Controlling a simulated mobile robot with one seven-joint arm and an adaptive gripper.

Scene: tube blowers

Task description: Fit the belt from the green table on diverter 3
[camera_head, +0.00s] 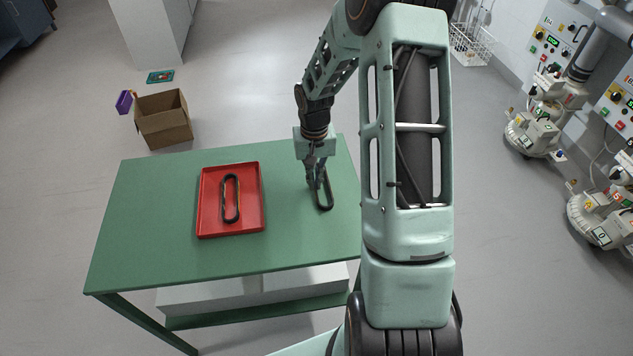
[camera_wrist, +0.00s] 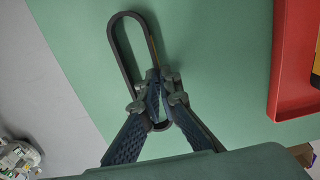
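A black oblong belt (camera_head: 325,190) lies on the green table (camera_head: 150,215), right of the red tray. In the wrist view the belt (camera_wrist: 118,48) is a long loop with its far end toward the top. My gripper (camera_head: 318,182) is down at the belt. In the wrist view its fingers (camera_wrist: 163,90) are closed together on the belt's right-hand strand; the near end of the loop shows between them. White diverter machines (camera_head: 535,135) (camera_head: 605,205) stand at the right of the head view. Their number labels are too small to tell which is diverter 3.
A red tray (camera_head: 203,215) with a second black belt (camera_head: 231,200) is on the table; its edge shows in the wrist view (camera_wrist: 276,95). A cardboard box (camera_head: 163,118) stands on the floor behind. The floor between table and diverters is clear.

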